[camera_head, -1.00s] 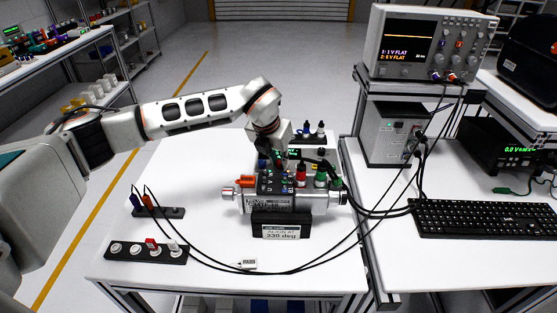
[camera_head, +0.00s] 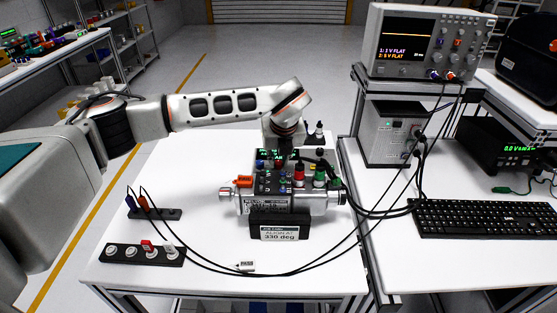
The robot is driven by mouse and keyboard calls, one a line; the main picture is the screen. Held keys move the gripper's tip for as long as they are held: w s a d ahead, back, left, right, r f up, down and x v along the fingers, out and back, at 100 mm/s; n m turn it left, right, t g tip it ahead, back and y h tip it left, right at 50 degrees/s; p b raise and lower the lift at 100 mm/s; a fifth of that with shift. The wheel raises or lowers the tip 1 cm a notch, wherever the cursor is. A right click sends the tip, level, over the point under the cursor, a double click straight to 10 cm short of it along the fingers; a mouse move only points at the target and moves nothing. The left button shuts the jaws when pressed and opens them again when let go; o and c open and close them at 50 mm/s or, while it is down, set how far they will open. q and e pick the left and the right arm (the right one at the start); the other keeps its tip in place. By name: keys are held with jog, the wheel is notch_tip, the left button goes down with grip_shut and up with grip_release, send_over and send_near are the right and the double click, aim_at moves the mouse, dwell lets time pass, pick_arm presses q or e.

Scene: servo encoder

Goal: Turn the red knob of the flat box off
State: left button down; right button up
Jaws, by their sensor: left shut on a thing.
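A flat dark box with a green display (camera_head: 295,154) stands behind the grey motor unit (camera_head: 318,202) on the white table. My left arm comes down over it from the left. My left gripper (camera_head: 278,153) is low at the box, behind the motor's top panel, and is shut. Its wrist hides much of the box, and the red knob there does not show clearly; the grip appears to be on it. My right gripper is not in view.
A black switch strip (camera_head: 125,256) with a red switch lies front left.

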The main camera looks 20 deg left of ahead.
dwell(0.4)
pick_arm(q)
jog(key=c, duration=1.9)
grip_release()
jog(key=v, duration=1.2)
